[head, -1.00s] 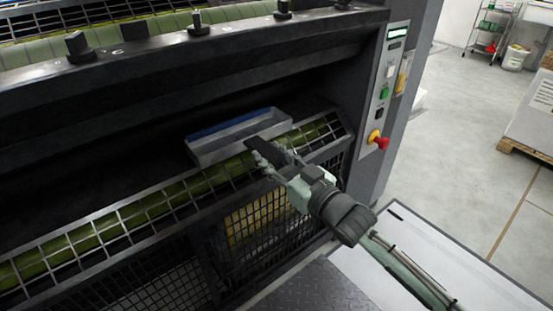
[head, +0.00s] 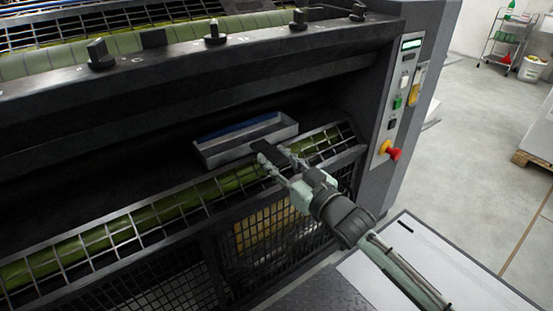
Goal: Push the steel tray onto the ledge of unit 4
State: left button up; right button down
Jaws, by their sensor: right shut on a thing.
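The steel tray (head: 232,152) is a shallow grey box with a blue strip along its far inner side. It lies in the dark recess of the machine, behind the green roller and its wire guard. My right gripper (head: 268,158) reaches in from the lower right, over the guard. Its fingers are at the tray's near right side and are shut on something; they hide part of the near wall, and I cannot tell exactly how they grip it. My left gripper is not in view.
The wire guard (head: 120,232) runs along the recess's front edge. A control panel (head: 400,98) with a red knob (head: 391,151) is to the right of the recess. Black knobs (head: 215,33) line the upper bar. A white-topped surface (head: 425,262) is at lower right.

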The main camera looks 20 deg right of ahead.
jog(key=shift+w+a, duration=0.15)
jog(key=shift+w, duration=0.3)
dwell(0.4)
jog(key=c, duration=0.9)
grip_release()
jog(key=shift+f, duration=0.1)
jog(key=shift+s, duration=0.2)
jog(key=p+v, duration=0.4)
jog(key=v, duration=1.8)
jog(key=shift+s+d+r, duration=0.2)
jog(key=shift+s+r, duration=0.05)
jog(key=shift+s, duration=0.05)
